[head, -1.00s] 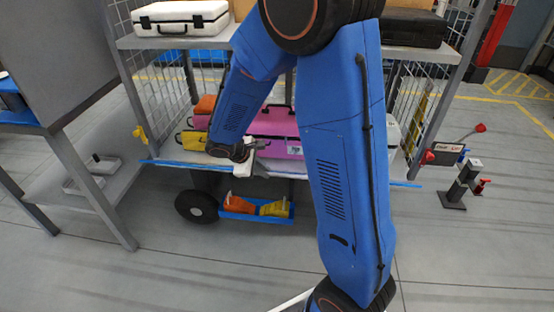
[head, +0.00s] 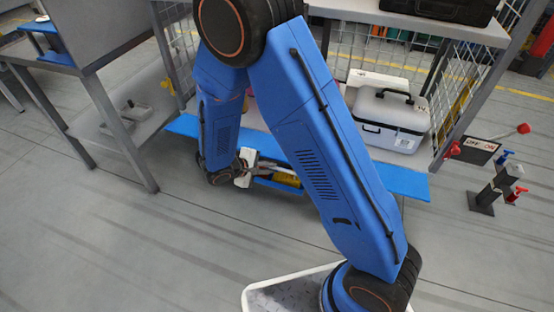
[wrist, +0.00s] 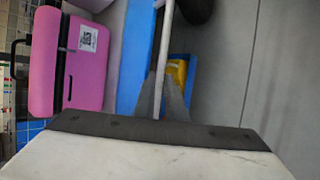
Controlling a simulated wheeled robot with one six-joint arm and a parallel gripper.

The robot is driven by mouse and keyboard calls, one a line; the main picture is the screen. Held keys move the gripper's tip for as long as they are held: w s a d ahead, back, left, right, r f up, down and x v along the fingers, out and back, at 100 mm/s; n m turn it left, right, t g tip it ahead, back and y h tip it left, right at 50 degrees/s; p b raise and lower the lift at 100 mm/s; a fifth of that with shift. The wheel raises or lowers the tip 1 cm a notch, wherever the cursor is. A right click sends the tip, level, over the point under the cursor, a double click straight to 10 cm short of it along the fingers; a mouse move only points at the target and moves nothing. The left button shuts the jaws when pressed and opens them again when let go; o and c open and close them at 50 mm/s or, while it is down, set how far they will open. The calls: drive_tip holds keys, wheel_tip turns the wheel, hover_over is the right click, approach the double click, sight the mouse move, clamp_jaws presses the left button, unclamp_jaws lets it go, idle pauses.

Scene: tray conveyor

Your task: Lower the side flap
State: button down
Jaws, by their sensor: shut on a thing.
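The side flap (head: 400,182) is a long blue panel along the front edge of the cart's lower shelf. In the head view its broad face shows, with my arm hiding its middle. In the wrist view it is a blue strip (wrist: 136,50) beside a pale bar. My gripper (head: 247,168) is low in front of the flap. In the wrist view my gripper (wrist: 163,98) has its fingers on either side of the pale bar along the flap's outer edge, shut on it. The exact contact is small and partly hidden.
A pink case (wrist: 85,60) and a pale cooler box (head: 390,120) stand on the lower shelf. A blue tray with a yellow item (wrist: 178,75) is below the flap. A lever switch (head: 480,147) and a post stand right. Open floor lies in front.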

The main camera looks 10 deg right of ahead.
wheel_tip(320, 180, down, 7)
drive_tip(key=s+t+h, duration=0.1)
drive_tip(key=shift+a+r, duration=0.15)
drive_tip(key=shift+a, duration=0.05)
drive_tip(key=c, duration=2.5)
unclamp_jaws()
drive_tip(key=shift+c, duration=0.2)
drive_tip(key=shift+o, duration=0.3)
drive_tip(key=o, duration=0.8)
drive_tip(key=shift+c, duration=0.2)
drive_tip(key=shift+w, duration=0.1)
drive_tip(key=shift+c, duration=0.2)
drive_tip(key=shift+a+r, duration=0.2)
drive_tip(key=shift+a, duration=0.2)
drive_tip(key=v, duration=1.6)
drive_tip(key=shift+s+a+r, duration=0.1)
drive_tip(key=shift+s+a, duration=0.1)
drive_tip(key=shift+s, duration=0.05)
drive_tip(key=shift+c, duration=0.3)
